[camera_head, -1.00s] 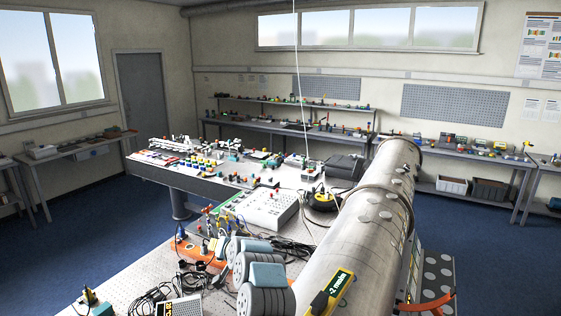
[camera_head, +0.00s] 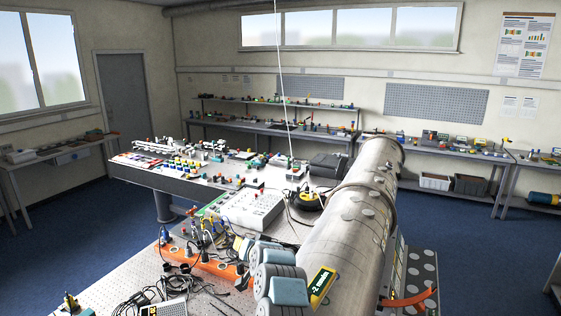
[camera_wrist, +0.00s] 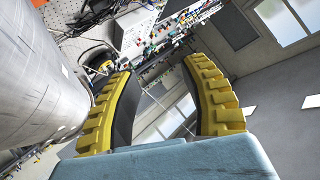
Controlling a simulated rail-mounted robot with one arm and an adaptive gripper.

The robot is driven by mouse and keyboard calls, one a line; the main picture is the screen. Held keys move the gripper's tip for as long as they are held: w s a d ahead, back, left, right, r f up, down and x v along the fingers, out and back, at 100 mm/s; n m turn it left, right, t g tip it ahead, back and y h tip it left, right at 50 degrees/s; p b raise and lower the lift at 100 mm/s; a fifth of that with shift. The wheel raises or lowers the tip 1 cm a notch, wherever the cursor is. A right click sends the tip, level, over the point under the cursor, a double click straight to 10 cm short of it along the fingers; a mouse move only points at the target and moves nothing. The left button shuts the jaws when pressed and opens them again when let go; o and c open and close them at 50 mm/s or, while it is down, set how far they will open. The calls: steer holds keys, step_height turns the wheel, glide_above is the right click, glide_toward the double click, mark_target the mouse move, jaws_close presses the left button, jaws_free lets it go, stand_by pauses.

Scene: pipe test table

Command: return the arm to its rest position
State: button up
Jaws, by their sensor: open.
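In the wrist view my gripper (camera_wrist: 160,68) is open. Its two curved black fingers with yellow ribbed backs stand wide apart, with nothing between them. In the head view grey and light blue joints of my arm (camera_head: 290,291) show at the bottom centre, left of the big metal pipe (camera_head: 335,235). In the wrist view the pipe (camera_wrist: 40,80) fills the left side, apart from the fingers.
An orange clamp piece (camera_head: 205,265), cables and small tools lie on the perforated table (camera_head: 105,292). A white control box (camera_head: 250,208) stands behind. Blue floor is open at the left and right.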

steer(key=s+d+r+t+h+b, duration=0.1)
steer(key=d+r+t, duration=0.2)
steer(key=r, duration=0.3)
steer(key=s+d+r+m+t+h, duration=0.1)
steer(key=s+d+r+t, duration=0.1)
steer(key=d+r, duration=0.3)
steer(key=shift+s+d+r+t+b, duration=0.3)
steer(key=shift+r+t+b, duration=0.1)
steer(key=shift+t, duration=0.3)
stand_by(0.9)
